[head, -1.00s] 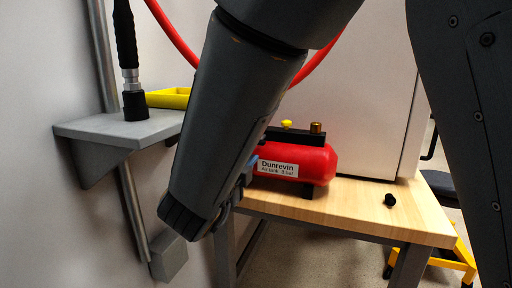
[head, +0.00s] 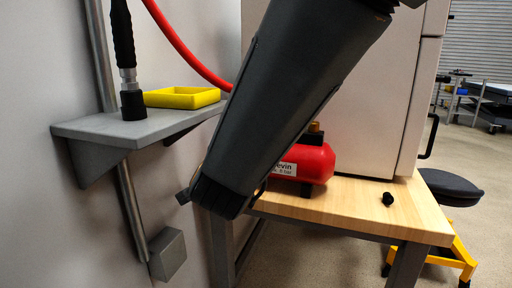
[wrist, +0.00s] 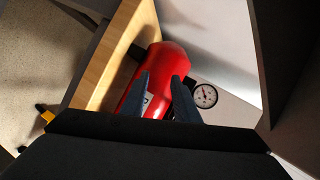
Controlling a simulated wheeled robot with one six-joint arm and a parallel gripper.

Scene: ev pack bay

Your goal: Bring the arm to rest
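My arm slants down across the middle of the head view, and its gripper is mostly hidden behind the end of the arm. In the wrist view my gripper (wrist: 161,77) shows two blue-grey fingers standing apart with nothing held between them. The red air tank (wrist: 168,60) lies beyond the fingers. In the head view the tank (head: 318,163) sits on the wooden bench, its left part and label partly covered by my arm. I cannot tell the exact distance between fingers and tank.
A grey wall shelf (head: 95,131) holds a yellow tray (head: 182,98) and an upright black-handled tool (head: 125,50). A red hose (head: 183,42) hangs behind. The wooden bench (head: 345,212) carries a small black knob (head: 388,199). A pressure gauge (wrist: 204,96) shows beside the tank. A stool (head: 450,188) stands right.

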